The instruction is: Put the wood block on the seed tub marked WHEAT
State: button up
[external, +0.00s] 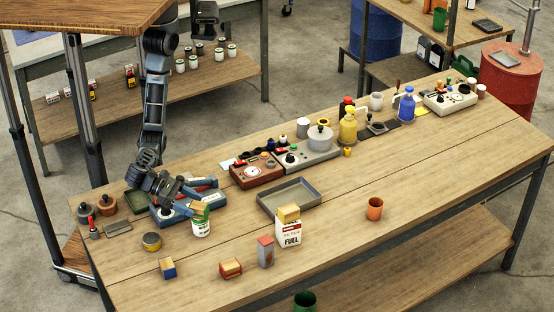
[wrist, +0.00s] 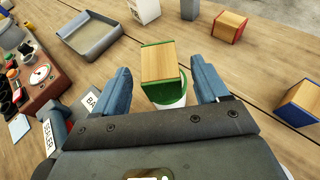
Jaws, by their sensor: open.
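A wood block with green end faces (wrist: 162,62) rests on a white tub with a green rim (wrist: 170,98). In the external view the block (external: 200,209) sits on the same tub (external: 201,229), whose label is too small to read surely. My gripper (external: 194,204) is at the tub's top. In the wrist view its blue fingers stand on either side of the block, open, with gaps on both sides (wrist: 163,78). Other wood blocks have blue ends (external: 168,267) and red ends (external: 231,267); a yellowish one (external: 289,213) lies on a white FUEL container (external: 289,235).
A grey tray (external: 265,207) lies behind the FUEL container. Devices and bottles line the back. The table's right front is mostly clear.

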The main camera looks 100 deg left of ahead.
jog(key=b+v, duration=0.2)
jog(key=v, duration=0.9)
jog(key=shift+s, duration=0.25)
jog(key=shift+r, duration=0.15)
